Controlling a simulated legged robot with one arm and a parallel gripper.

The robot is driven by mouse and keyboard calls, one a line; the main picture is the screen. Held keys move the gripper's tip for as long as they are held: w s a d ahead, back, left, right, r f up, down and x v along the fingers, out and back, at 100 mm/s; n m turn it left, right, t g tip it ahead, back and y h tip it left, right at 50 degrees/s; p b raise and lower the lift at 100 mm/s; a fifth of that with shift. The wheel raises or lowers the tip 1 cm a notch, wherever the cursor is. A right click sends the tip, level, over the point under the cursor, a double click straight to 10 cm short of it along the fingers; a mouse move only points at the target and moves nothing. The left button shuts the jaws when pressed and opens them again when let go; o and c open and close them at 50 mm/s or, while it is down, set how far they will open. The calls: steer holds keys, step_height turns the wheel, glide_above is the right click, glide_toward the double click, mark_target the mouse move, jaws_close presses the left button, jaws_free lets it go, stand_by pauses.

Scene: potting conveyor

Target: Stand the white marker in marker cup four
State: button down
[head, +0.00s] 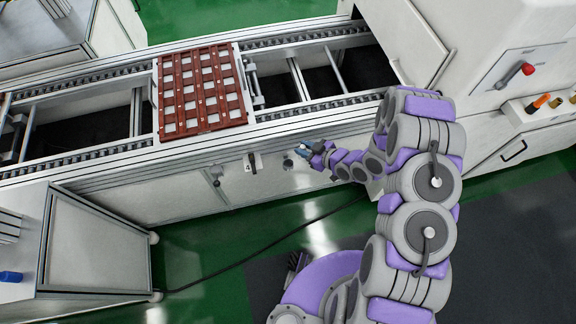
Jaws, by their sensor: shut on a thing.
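My gripper (307,151) is at the end of my arm, in front of the conveyor's near side wall. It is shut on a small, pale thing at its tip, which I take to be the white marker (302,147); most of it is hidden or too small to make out. A small tag that reads 4 (248,169) is on the conveyor's side wall, to the left of my gripper. A small dark fitting beside the tag may be marker cup four, but its shape and opening are unclear. The gripper is apart from the tag.
A red-brown grid tray (205,118) with pale squares sits on the conveyor (90,150). A white machine with a red knob (527,69) stands at right, with coloured items (541,101) in a holder below. A cabinet (95,245) stands at lower left.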

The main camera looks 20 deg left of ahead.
steer(key=s+a+f+n+g+y, duration=0.1)
steer(key=s+a+f+n+g, duration=0.2)
steer(key=s, duration=0.4)
steer(key=s+f+n+g, duration=0.2)
steer(key=s+f, duration=0.4)
steer(key=s, duration=0.1)
steer(key=w+a+f+b, duration=0.1)
steer(key=w, duration=0.4)
steer(key=w+a+f+b, duration=0.1)
steer(key=w+f, duration=0.1)
steer(key=w, duration=0.3)
steer(key=w+f+b, duration=0.1)
steer(key=w+b, duration=0.1)
steer(key=w, duration=0.3)
steer(key=shift+w+a+f, duration=0.2)
steer(key=shift+a+f, duration=0.2)
steer(key=c, duration=0.9)
jaws_free()
steer(key=shift+o, duration=0.2)
steer(key=shift+d+r, duration=0.1)
steer(key=p+v, duration=0.2)
steer(key=v, duration=0.9)
steer(key=shift+d+r, duration=0.15)
steer(key=shift+d, duration=0.25)
